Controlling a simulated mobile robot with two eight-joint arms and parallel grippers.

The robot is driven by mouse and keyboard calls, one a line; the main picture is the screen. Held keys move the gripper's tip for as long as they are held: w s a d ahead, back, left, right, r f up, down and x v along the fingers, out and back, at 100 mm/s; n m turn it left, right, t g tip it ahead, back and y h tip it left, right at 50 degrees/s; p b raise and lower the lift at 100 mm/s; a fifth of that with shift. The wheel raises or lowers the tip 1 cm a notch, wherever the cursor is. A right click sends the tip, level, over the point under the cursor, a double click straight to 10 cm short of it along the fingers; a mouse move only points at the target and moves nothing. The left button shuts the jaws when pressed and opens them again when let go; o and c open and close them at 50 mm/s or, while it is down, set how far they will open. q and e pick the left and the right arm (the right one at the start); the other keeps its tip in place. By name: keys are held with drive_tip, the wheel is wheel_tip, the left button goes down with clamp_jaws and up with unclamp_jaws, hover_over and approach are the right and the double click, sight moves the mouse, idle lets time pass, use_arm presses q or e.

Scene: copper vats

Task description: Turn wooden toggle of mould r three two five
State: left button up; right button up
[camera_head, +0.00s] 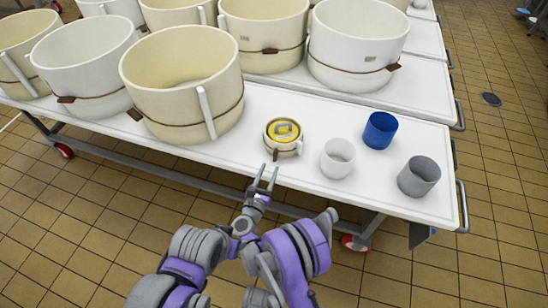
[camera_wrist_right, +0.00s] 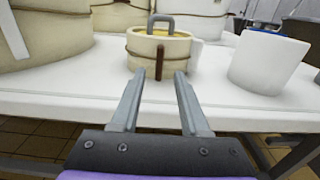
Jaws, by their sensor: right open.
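A small cream mould (camera_head: 284,146) with a brown band and a yellow top stands near the front edge of the white table. In the right wrist view the mould (camera_wrist_right: 178,52) has a grey handle on top. Its brown wooden toggle (camera_wrist_right: 159,62) hangs upright at the front. My right gripper (camera_head: 267,171) is open and empty, just in front of the table edge. In the wrist view its fingers (camera_wrist_right: 158,78) point at the toggle, one on either side in the picture, apparently short of it. No mould number is readable. My left gripper is not in view.
A large cream mould (camera_head: 180,95) stands left of the small mould. A white cup (camera_head: 338,160), a blue cup (camera_head: 380,131) and a grey cup (camera_head: 419,177) stand to its right. More large moulds fill the back. The table (camera_head: 300,99) has metal side handles.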

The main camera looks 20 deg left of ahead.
sight(274, 157)
drive_tip(key=w, duration=0.6)
drive_tip(key=shift+w+d, duration=0.1)
drive_tip(key=shift+w, duration=0.15)
drive_tip(key=shift+c, duration=0.2)
clamp_jaws()
